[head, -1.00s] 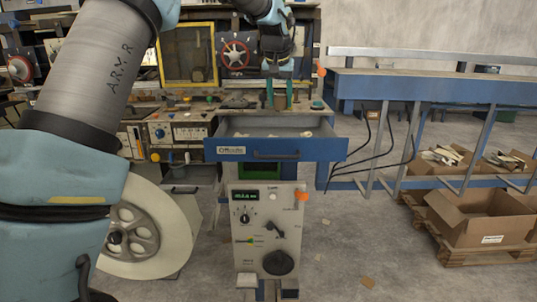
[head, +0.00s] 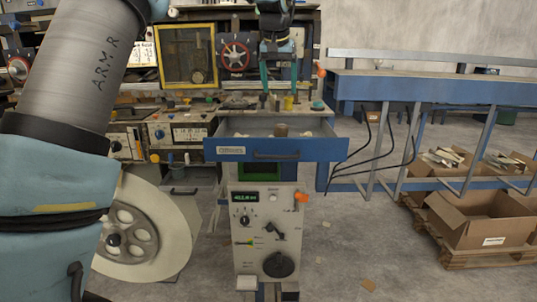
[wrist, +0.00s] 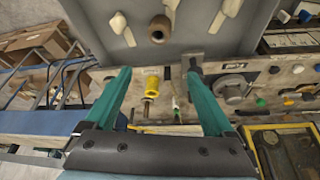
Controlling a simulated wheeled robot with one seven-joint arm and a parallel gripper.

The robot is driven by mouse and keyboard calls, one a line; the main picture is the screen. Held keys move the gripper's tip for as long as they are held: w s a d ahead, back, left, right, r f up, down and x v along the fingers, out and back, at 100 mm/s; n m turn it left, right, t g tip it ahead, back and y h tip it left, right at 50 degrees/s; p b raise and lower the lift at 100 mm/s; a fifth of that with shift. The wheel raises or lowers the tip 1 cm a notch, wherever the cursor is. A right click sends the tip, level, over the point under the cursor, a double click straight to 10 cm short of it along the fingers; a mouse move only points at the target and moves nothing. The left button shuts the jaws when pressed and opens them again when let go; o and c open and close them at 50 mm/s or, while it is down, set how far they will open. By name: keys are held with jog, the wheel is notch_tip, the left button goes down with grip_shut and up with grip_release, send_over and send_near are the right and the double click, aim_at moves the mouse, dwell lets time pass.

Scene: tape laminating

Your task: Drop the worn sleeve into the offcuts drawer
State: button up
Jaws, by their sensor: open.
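The worn sleeve is a short brown cylinder (head: 281,130) inside the open offcuts drawer (head: 232,151), near its middle. In the wrist view the sleeve (wrist: 158,29) shows end-on, with its dark bore visible, on the grey drawer floor (wrist: 195,30). My gripper (head: 279,88) hangs above and behind the drawer, apart from the sleeve. Its two green fingers are spread with nothing held between them, as the wrist view also shows (wrist: 158,72).
Pale offcuts (wrist: 121,29) lie around the sleeve. A yellow piece (head: 288,102) stands on the bench behind the drawer, near my fingers. A yellow-framed panel (head: 187,55) is left of my gripper.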

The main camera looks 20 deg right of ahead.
jog(key=v, duration=0.5)
jog(key=shift+s+r+b, duration=0.2)
jog(key=shift+r+b, duration=0.1)
jog(key=shift+r, duration=0.05)
